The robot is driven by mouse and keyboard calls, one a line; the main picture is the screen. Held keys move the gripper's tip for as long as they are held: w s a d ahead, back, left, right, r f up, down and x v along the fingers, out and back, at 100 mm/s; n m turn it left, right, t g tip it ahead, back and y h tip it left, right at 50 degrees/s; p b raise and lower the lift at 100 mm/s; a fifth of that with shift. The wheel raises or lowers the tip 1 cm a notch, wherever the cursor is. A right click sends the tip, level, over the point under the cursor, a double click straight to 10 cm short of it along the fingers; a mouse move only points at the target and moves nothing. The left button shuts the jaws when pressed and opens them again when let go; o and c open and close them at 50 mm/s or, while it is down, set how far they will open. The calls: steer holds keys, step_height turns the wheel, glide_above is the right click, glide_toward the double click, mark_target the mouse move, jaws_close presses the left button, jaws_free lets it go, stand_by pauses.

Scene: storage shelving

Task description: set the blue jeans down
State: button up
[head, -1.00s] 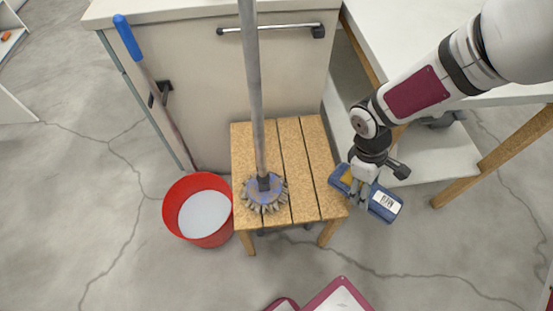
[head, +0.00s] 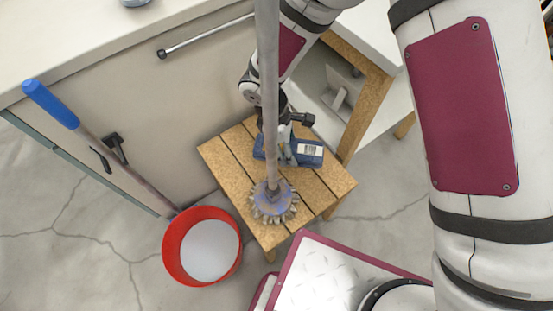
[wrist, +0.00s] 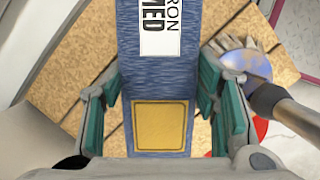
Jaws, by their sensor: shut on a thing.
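The blue jeans (head: 309,154) are a folded blue denim block with a white printed label and a yellow patch. My gripper (head: 287,152) is shut on them. In the wrist view the jeans (wrist: 155,75) lie between the green finger pads of my gripper (wrist: 162,98). The jeans are over the rear half of the slatted wooden stool (head: 232,174); whether they touch its top I cannot tell. The mop pole hides part of the jeans and gripper in the head view.
A mop (head: 268,100) with a blue, ragged head stands on the stool's front part, close to the jeans. A red bucket (head: 168,258) stands on the floor at left, with a blue-handled pole (head: 50,103) leaning by the cabinet (head: 150,110). A table leg (head: 360,105) is behind the stool.

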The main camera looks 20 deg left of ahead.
step_height(320, 180, down, 8)
steer(key=shift+r+b, duration=0.1)
steer(key=shift+b, duration=1.1)
steer(key=o, duration=1.2)
steer(key=p+v, duration=0.3)
steer(key=v, duration=0.9)
steer(key=shift+p, duration=0.3)
